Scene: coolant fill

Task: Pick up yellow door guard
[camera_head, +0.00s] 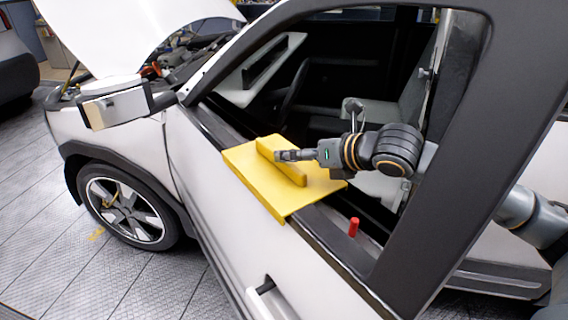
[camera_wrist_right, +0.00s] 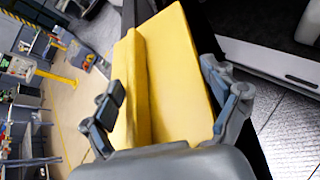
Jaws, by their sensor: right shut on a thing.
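The yellow door guard (camera_head: 245,172) is draped over the window sill of the white car door in the head view. Its flat part hangs slightly over the outer edge, and a raised ridge runs along its top. My right gripper (camera_head: 284,155) reaches in from the right through the door window frame and is shut on the guard at the ridge. In the right wrist view the guard (camera_wrist_right: 180,70) lies between the two fingers of my right gripper (camera_wrist_right: 166,105). My left gripper is not in view.
A small red peg (camera_head: 353,228) stands on the sill right of the guard. The dark window frame pillar (camera_head: 455,190) is close to my right arm. The side mirror (camera_head: 115,105) and raised hood (camera_head: 130,30) are at the left. Open floor (camera_head: 120,275) lies beside the car.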

